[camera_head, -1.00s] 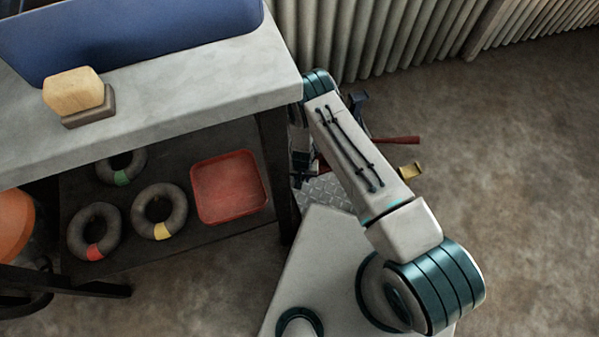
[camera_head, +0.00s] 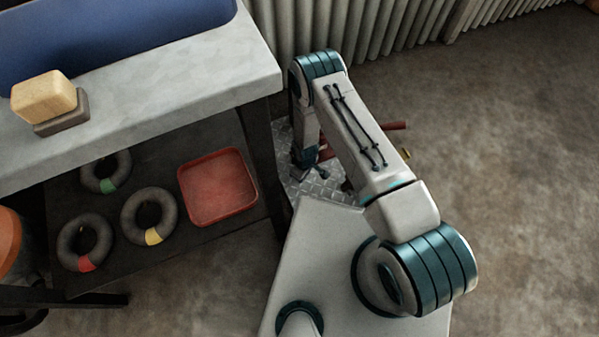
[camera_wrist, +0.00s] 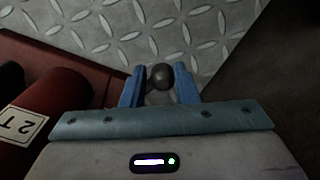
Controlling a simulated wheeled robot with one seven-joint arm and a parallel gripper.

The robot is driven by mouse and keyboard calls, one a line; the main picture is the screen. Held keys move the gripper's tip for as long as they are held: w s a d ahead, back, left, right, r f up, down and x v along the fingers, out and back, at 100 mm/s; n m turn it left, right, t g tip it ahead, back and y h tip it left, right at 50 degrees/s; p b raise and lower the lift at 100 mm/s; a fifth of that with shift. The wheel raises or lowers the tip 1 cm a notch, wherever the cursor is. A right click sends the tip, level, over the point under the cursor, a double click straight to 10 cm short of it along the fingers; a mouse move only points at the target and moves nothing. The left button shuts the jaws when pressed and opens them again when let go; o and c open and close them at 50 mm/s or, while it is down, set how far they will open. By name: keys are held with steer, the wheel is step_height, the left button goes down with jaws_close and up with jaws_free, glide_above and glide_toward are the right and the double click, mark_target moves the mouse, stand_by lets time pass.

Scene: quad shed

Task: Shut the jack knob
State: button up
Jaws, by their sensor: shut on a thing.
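The jack knob (camera_wrist: 161,77) is a small dark round ball in the wrist view, between the two blue fingers of my gripper (camera_wrist: 160,70). My gripper is shut on it. The red jack body (camera_wrist: 70,100) lies just left of my fingers and carries a white "2T" label (camera_wrist: 22,126). The knob cannot be made out there.
A metal tread plate (camera_head: 318,190) lies under the jack. A workbench (camera_head: 190,95) stands at left, bearing a blue bin (camera_head: 110,35) and a sponge on a block (camera_head: 43,96). Its lower shelf holds a red tray (camera_head: 217,187) and several rings. Open floor lies at right.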

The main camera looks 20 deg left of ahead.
steer(key=shift+w+d+n, duration=0.2)
steer(key=shift+n, duration=0.55)
steer(key=shift+w+d+n, duration=0.15)
steer(key=shift+w+n, duration=0.05)
steer(key=shift+n, duration=0.55)
steer(key=o, duration=0.9)
steer(key=shift+r, duration=0.1)
steer(key=shift+d, duration=0.2)
